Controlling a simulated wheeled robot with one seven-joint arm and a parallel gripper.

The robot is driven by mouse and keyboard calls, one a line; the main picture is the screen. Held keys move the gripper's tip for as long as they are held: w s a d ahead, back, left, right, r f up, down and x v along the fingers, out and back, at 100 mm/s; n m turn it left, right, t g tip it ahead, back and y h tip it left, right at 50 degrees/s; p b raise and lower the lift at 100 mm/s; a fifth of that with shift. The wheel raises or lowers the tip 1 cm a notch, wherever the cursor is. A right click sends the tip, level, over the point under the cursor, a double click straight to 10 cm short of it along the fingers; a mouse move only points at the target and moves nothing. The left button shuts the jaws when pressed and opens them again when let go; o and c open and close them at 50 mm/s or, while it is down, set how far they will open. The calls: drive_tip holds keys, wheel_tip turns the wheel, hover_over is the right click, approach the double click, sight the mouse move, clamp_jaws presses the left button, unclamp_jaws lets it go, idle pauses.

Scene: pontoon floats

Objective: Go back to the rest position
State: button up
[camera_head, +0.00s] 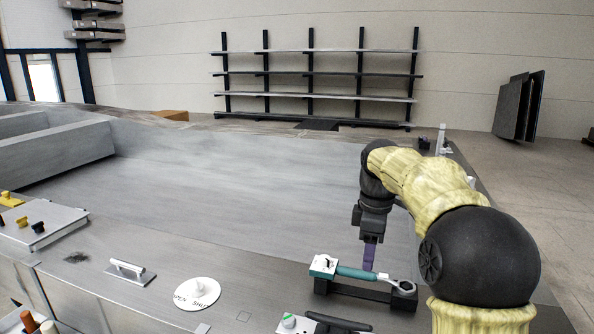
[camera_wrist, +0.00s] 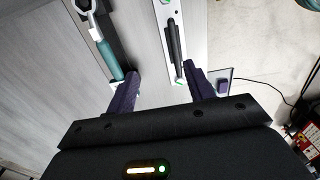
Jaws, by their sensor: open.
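My gripper (camera_head: 369,256) hangs over the right part of the grey deck, pointing down, near a teal-handled wrench (camera_head: 356,273). In the wrist view my gripper (camera_wrist: 163,80) has its two purple fingers wide apart, with nothing held between them. The wrench (camera_wrist: 108,56) lies to the left in that view, close to the left finger's tip. In the head view the wrench rests on a black holder (camera_head: 372,292), and a purple finger stands just behind its handle. The other finger is hidden there.
A white OPEN/SHUT disc (camera_head: 197,292) and a bar handle (camera_head: 130,271) sit on the front ledge. A black lever (camera_head: 338,322) is at the front edge. A white plate with a dark handle (camera_wrist: 175,42) shows in the wrist view. The grey deck (camera_head: 230,190) behind is clear.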

drive_tip(key=s+f+m+t, duration=0.2)
drive_tip(key=s+f+m, duration=1.2)
drive_tip(key=s+f, duration=0.4)
drive_tip(key=s, duration=0.2)
drive_tip(key=shift+s+a+f+t, duration=0.2)
drive_tip(key=shift+s+a+t, duration=0.1)
drive_tip(key=shift+s, duration=0.05)
idle(0.4)
